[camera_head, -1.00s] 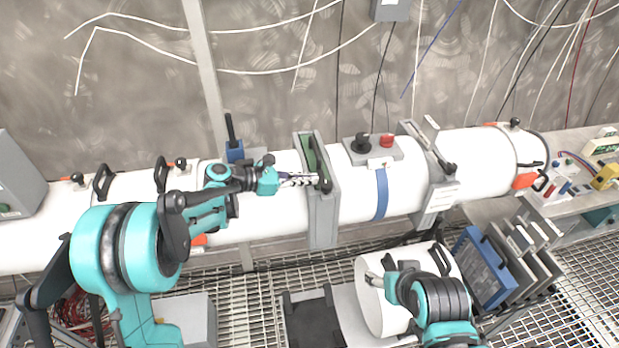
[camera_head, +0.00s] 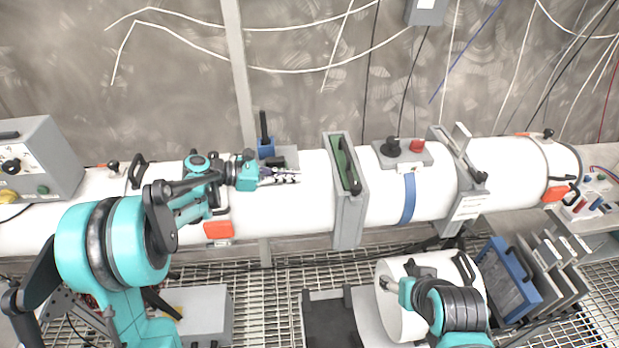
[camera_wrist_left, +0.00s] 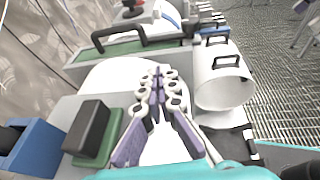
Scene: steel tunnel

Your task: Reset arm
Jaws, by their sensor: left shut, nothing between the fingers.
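My left gripper (camera_head: 294,177) is shut and empty in the head view, in front of the white pipe and left of the grey flange frame (camera_head: 349,215) with its green plate (camera_head: 345,170). In the left wrist view its fingers (camera_wrist_left: 160,72) are together with nothing between them. The green plate with a black handle (camera_wrist_left: 135,45) lies ahead of the fingertips there. My right arm is at the lower right of the head view, by a white cylinder (camera_head: 400,325); I cannot make out its finger state.
The long white pipe (camera_head: 290,218) runs across the view. A blue holder (camera_head: 266,148) stands behind the left gripper. A control box (camera_head: 50,160) is at left. A blue-framed panel (camera_head: 505,280) and several plates stand at lower right. Metal grating (camera_head: 268,300) covers the floor.

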